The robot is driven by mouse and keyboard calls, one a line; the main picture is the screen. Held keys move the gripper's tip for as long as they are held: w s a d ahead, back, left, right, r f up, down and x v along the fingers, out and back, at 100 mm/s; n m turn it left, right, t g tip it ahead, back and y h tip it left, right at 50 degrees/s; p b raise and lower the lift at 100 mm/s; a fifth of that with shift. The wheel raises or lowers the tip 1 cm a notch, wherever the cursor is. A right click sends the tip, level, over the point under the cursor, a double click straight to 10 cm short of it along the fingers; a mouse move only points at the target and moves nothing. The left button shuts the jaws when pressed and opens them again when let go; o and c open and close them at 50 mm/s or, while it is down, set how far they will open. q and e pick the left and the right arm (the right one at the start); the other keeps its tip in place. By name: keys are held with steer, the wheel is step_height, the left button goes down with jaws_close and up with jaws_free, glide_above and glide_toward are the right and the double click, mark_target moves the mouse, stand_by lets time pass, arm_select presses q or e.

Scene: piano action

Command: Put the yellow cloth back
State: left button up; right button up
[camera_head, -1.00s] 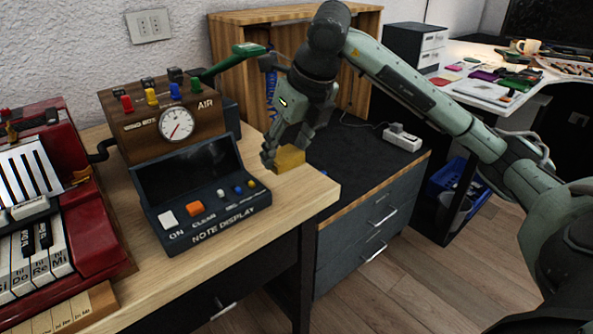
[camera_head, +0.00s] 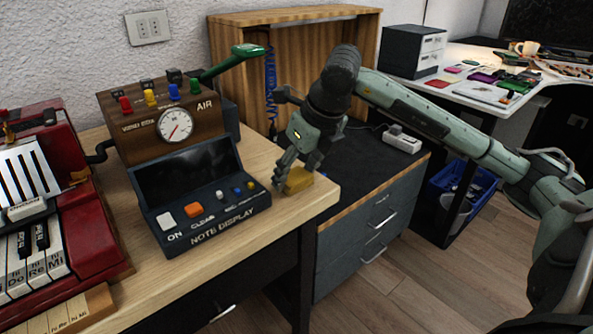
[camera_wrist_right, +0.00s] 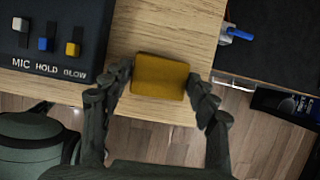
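The yellow cloth (camera_head: 298,180) is a small folded block at the right end of the wooden desk, close to its front edge. In the right wrist view the cloth (camera_wrist_right: 160,75) lies between my right gripper's fingers (camera_wrist_right: 160,82), which are against its two sides. In the head view my right gripper (camera_head: 293,174) comes down onto the cloth from above and partly hides it. Whether the cloth's underside rests on the desk or is just above it, I cannot tell. My left gripper is not in view.
The note display box (camera_head: 205,212) stands just left of the cloth. Behind it is the wooden box with a gauge (camera_head: 150,128). The red keyboard (camera_head: 95,235) is at far left. A dark drawer cabinet (camera_head: 365,235) stands right of the desk, with a power strip (camera_head: 402,140) on top.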

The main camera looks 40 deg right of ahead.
steer(key=shift+o, duration=1.3)
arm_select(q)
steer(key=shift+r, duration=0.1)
arm_select(e)
steer(key=shift+r, duration=0.3)
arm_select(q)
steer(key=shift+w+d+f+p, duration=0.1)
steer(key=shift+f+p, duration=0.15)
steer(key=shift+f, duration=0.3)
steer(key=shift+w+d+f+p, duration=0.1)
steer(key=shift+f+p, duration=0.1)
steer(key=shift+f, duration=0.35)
arm_select(e)
steer(key=v, duration=1.1)
steer(key=shift+s+r, duration=0.2)
steer(key=shift+r, duration=0.05)
